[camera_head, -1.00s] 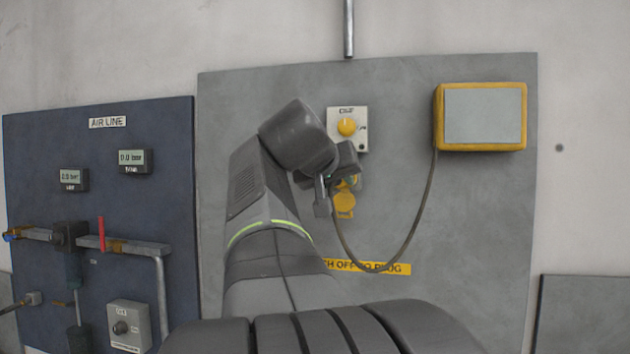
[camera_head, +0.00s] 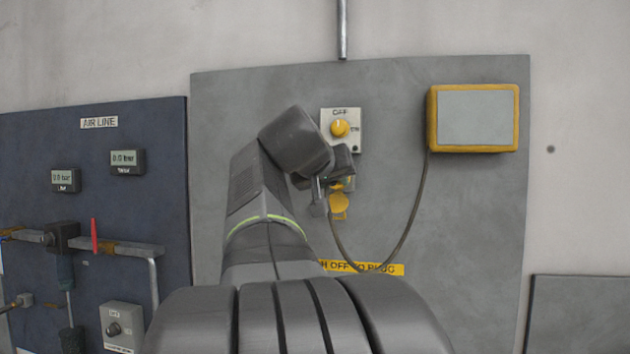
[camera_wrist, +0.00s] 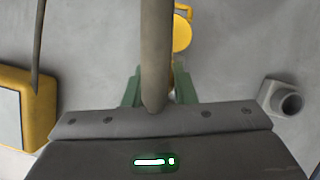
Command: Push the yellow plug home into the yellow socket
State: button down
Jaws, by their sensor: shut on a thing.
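My gripper (camera_head: 338,181) is at the grey panel, just below the switch plate. In the wrist view its green fingers (camera_wrist: 157,88) stand on both sides of a thick dark cable, shut on the yellow plug. The plug itself is mostly hidden behind the cable and fingers. The yellow socket (camera_head: 349,184) is largely covered by my gripper in the head view. Its round yellow flap (camera_head: 339,206) hangs open below it and also shows in the wrist view (camera_wrist: 182,34). How deep the plug sits in the socket cannot be seen.
A switch plate with a yellow knob (camera_head: 340,128) is just above, marked OFF. The cable (camera_head: 407,235) loops down and up to a yellow-framed box (camera_head: 478,118) at right. A yellow label (camera_head: 385,269) lies below. A blue air-line panel (camera_head: 120,200) is at left.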

jog(key=shift+w+r, duration=0.1)
jog(key=shift+w+d, duration=0.1)
jog(key=shift+w, duration=0.15)
jog(key=c, duration=1.1)
grip_release()
jog(key=b+v, duration=0.2)
jog(key=v, duration=1.1)
jog(key=shift+s+r+b, duration=0.1)
jog(key=shift+s+b, duration=0.2)
jog(key=shift+b, duration=0.1)
